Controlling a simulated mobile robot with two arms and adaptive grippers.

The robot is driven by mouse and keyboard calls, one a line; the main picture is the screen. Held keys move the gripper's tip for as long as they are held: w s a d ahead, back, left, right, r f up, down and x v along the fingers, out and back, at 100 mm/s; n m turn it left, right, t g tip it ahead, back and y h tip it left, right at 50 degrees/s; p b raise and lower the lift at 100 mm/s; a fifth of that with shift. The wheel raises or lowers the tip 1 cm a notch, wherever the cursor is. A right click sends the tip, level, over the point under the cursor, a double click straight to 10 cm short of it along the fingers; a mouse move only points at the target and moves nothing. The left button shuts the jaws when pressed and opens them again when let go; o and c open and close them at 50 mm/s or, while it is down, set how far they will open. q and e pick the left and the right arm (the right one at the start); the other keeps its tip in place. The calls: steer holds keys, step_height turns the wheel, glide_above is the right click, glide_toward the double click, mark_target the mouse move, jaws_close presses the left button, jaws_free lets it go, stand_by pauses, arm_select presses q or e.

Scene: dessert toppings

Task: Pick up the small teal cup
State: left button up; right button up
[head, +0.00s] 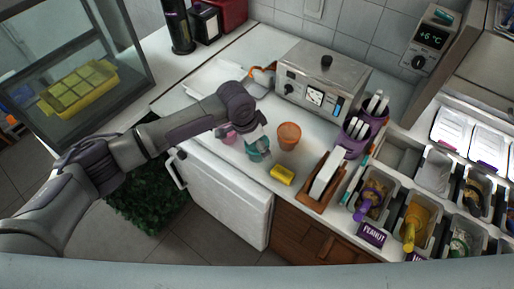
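The small teal cup (258,154) stands on the white counter, left of an orange cup (289,135). My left gripper (256,141) points down right over the teal cup and hides its upper part. The fingers are small and partly blend with the cup, so I cannot tell whether they are apart or closed on it. A pink cup (230,138) stands just to the left, partly hidden by my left arm. My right gripper is not in view.
A yellow block (282,175) lies near the counter's front edge. A wooden holder (321,184) and a steel appliance (322,80) stand to the right and behind. Topping bins (408,221) fill the right side. A pale tray (217,77) lies behind my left arm.

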arm_select(q)
steer(key=c, duration=0.9)
steer(key=shift+r, duration=0.1)
